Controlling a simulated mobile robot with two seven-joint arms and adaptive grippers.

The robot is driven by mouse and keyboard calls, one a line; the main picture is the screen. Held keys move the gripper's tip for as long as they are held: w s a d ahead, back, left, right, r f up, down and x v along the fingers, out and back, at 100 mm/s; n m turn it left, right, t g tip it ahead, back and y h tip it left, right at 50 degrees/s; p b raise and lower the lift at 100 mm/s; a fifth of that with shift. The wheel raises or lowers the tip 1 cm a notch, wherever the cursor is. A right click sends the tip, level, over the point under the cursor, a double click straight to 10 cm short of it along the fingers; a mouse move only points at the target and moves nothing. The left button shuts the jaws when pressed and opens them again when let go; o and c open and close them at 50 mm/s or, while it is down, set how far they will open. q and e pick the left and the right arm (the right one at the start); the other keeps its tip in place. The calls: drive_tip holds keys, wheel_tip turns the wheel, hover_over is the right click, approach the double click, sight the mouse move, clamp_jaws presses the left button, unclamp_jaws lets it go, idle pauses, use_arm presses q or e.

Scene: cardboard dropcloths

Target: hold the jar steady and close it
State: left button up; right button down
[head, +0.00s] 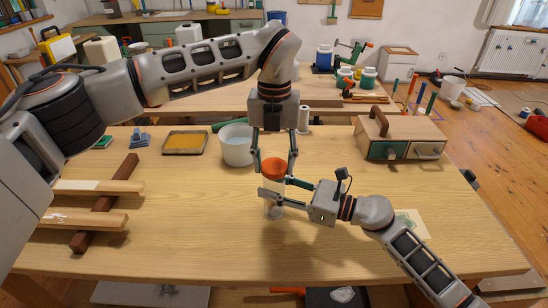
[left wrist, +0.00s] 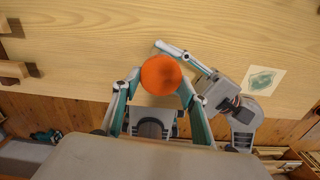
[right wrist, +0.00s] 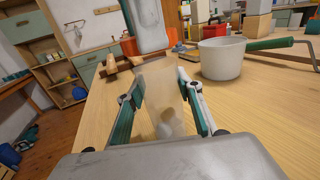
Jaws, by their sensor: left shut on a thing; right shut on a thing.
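The jar (head: 273,208) is clear and stands upright on the table, with a pale thing inside low down; it also shows in the right wrist view (right wrist: 160,92). The orange lid (head: 274,167) is at the top of the jar; I cannot tell whether it is seated or just above the rim. My left gripper (head: 274,173) comes down from above, shut on the lid, which fills the space between its fingers in the left wrist view (left wrist: 161,75). My right gripper (head: 274,189) comes from the right, shut around the jar's body below the lid.
A white pot (head: 236,147) with a green handle stands just behind and left of the jar. A yellow tray (head: 185,142) and wooden slats (head: 95,205) lie to the left. A wooden box with drawers (head: 400,138) stands back right. The table's front is clear.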

idle(0.4)
use_arm(q)
drive_tip(key=shift+f, duration=0.85)
drive_tip(key=shift+f, duration=0.6)
